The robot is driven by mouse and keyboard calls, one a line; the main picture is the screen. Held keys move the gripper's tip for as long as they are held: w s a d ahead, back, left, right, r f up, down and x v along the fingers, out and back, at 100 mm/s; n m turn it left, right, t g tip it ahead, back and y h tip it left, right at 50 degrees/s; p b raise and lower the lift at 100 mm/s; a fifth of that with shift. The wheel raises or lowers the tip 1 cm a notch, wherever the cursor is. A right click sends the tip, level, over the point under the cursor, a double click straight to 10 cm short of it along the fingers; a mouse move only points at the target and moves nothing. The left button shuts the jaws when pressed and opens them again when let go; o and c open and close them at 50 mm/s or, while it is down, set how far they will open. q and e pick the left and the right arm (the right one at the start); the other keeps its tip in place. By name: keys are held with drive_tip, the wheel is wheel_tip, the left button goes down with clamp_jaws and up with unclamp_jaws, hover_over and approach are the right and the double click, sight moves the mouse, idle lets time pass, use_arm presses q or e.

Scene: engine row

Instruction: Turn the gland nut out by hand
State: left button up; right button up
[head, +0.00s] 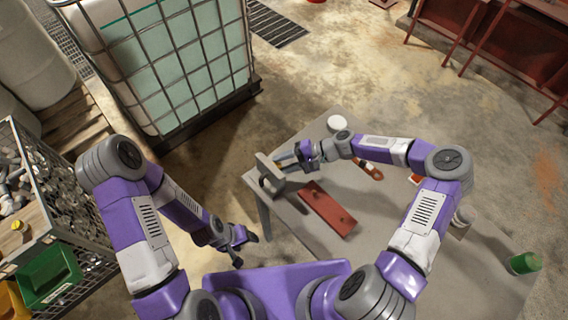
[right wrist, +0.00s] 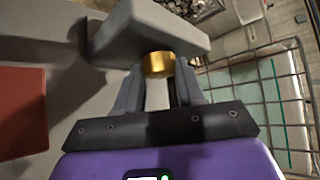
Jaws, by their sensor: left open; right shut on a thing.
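The brass gland nut (right wrist: 158,64) sits at the face of a grey block (right wrist: 150,28), with a pale stem (right wrist: 157,95) below it. My right gripper (right wrist: 158,80) is shut on the nut, one finger on each side. In the head view the block (head: 268,172) stands at the table's left edge, and my right gripper (head: 298,153) reaches it from the right. The nut is too small to make out there. My left gripper (head: 242,247) is open and empty, low beside the table's left side, away from the block.
A red plate (head: 327,208) lies on the grey table (head: 400,245), near the block. A white round thing (head: 337,122), an orange-handled tool (head: 370,171) and a green can (head: 524,263) are also there. A caged tank (head: 175,70) stands behind; a parts crate (head: 65,205) is left.

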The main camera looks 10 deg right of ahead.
idle(0.4)
drive_tip(key=o, duration=1)
drive_tip(key=shift+a, duration=0.1)
drive_tip(key=shift+o, duration=0.2)
drive_tip(key=v, duration=0.7)
drive_tip(key=shift+d, duration=0.3)
drive_tip(key=shift+s+r, duration=0.1)
